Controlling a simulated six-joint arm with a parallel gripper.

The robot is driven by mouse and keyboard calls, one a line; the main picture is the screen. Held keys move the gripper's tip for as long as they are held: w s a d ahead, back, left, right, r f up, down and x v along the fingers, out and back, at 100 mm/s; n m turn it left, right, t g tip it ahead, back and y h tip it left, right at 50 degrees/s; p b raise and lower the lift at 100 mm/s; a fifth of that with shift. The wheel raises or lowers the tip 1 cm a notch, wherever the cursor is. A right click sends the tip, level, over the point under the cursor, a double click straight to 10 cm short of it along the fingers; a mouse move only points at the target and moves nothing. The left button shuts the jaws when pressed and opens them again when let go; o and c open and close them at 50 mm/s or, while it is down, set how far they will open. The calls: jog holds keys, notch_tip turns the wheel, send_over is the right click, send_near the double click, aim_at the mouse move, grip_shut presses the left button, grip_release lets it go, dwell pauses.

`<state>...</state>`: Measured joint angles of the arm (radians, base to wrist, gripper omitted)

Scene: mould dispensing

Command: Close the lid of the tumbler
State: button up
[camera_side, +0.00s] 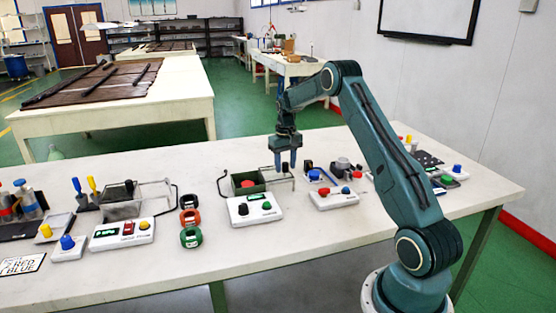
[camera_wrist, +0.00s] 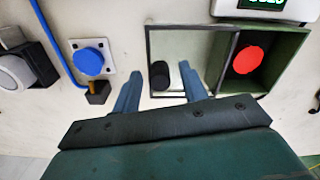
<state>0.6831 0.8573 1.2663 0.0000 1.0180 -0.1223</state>
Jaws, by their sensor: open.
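The tumbler is an open green box (camera_side: 240,180), also in the wrist view (camera_wrist: 292,62), with a round red piece (camera_wrist: 246,60) inside. Its lid (camera_wrist: 195,45) looks like a clear panel in a dark frame. It is swung open beside the box, on the right in the side view and the left in the wrist view. A black knob (camera_wrist: 160,74) stands on the lid. My gripper (camera_side: 285,165) is open and empty, pointing down over the lid. In the wrist view its fingertips (camera_wrist: 159,82) lie on both sides of the knob; contact cannot be told.
A control box (camera_side: 254,209) stands in front of the tumbler. Coloured rings (camera_side: 190,217) and another wire-framed tray stand left. A blue button (camera_wrist: 88,61) and a small black block (camera_wrist: 97,93) are near the lid. The front table strip is clear.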

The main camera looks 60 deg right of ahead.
jog(key=shift+f, duration=0.1)
grip_shut()
jog(key=shift+w+a, duration=0.1)
jog(key=w+a, duration=0.7)
jog(key=shift+w+a, duration=0.15)
jog(key=shift+w, duration=0.05)
jog(key=shift+c, duration=0.6)
grip_release()
jog(key=shift+a, duration=0.1)
jog(key=shift+o, duration=0.6)
